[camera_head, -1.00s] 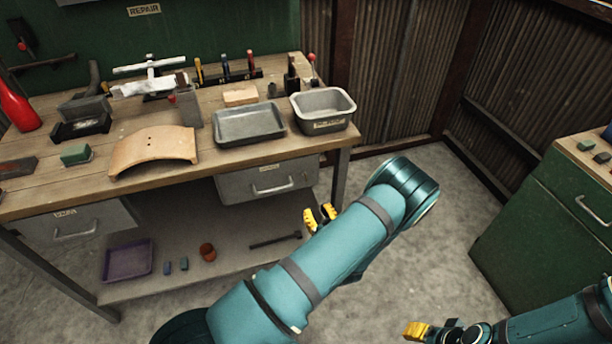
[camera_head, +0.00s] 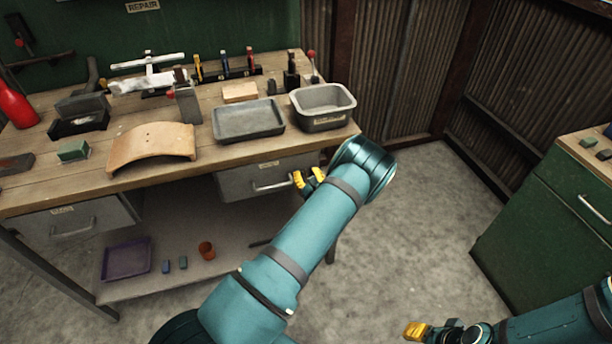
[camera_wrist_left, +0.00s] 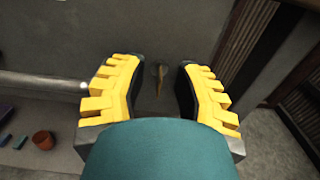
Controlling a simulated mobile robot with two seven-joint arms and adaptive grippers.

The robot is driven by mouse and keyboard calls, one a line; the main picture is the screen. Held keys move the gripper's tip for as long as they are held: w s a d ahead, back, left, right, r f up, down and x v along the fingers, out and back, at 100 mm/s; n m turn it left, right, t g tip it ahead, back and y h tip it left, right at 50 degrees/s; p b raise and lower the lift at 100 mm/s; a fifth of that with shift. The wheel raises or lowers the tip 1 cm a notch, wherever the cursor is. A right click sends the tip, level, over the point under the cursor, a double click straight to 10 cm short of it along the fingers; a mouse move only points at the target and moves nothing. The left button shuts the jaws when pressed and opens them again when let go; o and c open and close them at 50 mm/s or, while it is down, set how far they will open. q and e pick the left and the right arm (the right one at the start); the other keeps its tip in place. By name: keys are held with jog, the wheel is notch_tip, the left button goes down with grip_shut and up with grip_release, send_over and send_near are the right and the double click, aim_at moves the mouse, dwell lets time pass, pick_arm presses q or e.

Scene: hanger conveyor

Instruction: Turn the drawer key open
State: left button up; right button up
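The drawer key (camera_wrist_left: 160,76) shows in the left wrist view as a small brass-coloured piece on the grey drawer front (camera_wrist_left: 150,30). It lies between the two yellow fingers of my left gripper (camera_wrist_left: 160,92), which are open with a gap on both sides of it. In the head view my left gripper (camera_head: 309,180) is at the right part of the right-hand drawer (camera_head: 240,184), beside its handle (camera_head: 272,186); the key is hidden there by my gripper and arm. My right gripper (camera_head: 432,330) is at the lower edge, far from the bench; its finger opening is unclear.
The workbench top (camera_head: 215,165) holds a grey tray (camera_head: 248,120), a metal bin (camera_head: 323,106) and a curved wooden piece (camera_head: 150,146). A purple tray (camera_head: 126,259) and an orange pot (camera_head: 206,250) are on the lower shelf. A green cabinet (camera_head: 545,220) stands right.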

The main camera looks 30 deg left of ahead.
pick_arm(q)
jog(key=shift+a, duration=0.15)
grip_shut()
